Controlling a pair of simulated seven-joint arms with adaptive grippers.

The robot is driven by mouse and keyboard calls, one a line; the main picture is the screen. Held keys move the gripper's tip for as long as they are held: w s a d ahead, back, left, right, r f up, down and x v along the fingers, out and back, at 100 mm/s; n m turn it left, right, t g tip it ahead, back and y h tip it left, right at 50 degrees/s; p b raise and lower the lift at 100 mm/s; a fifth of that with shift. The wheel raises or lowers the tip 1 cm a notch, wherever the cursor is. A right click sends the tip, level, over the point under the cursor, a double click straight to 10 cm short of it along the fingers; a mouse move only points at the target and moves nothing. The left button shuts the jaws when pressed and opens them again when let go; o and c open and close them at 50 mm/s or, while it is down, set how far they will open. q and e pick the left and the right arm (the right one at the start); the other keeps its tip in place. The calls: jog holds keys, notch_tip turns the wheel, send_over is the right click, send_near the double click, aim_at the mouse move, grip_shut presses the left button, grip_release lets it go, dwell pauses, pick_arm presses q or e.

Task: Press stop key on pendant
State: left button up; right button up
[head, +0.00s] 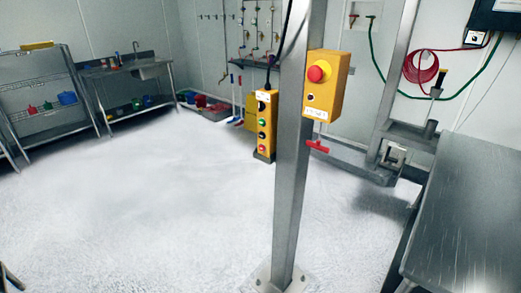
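A yellow pendant (273,112) hangs upright on a dark cable, just left of a grey steel post. It has a column of several small buttons: black at the top, green ones in the middle, and a red button (262,149) near the bottom. The labels are too small to read, so I cannot tell for certain which is the stop key. A separate yellow box (331,100) with a large red mushroom button (318,73) is mounted on the post to the right. Neither of my grippers shows in the head view.
The steel post (289,200) stands on a bolted floor plate in front. A red T-handle (317,147) hangs below the box. A steel table (470,215) is at the right. Shelving (45,95) and a sink bench (125,75) stand back left. The left floor is clear.

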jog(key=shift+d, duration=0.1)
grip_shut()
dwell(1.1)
